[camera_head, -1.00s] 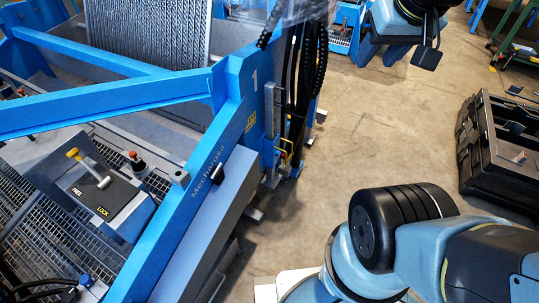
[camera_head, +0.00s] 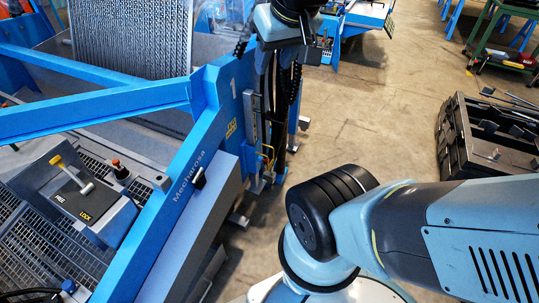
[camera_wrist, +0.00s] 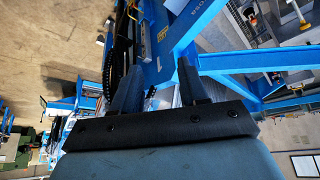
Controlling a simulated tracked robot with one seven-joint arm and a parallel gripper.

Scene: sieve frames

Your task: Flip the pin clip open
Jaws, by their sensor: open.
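My gripper (camera_wrist: 160,84) is open, with two dark fingers spread apart and nothing between them in the wrist view. In the head view my wrist is at the top, in front of the machine's right corner, and the fingertips cannot be made out. I cannot pick out the pin clip for sure. A small thin yellow piece (camera_head: 266,157) sticks out low on the machine's right side, below my wrist, and may be it. A yellow-tipped lever (camera_head: 71,174) stands on a plate marked FREE and LOCK at the left.
The blue machine frame (camera_head: 190,170) fills the left side. Black hoses (camera_head: 283,105) hang at its right corner, close to my wrist. A black crate (camera_head: 449,135) with tools stands at the right. The floor (camera_head: 375,110) between is clear.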

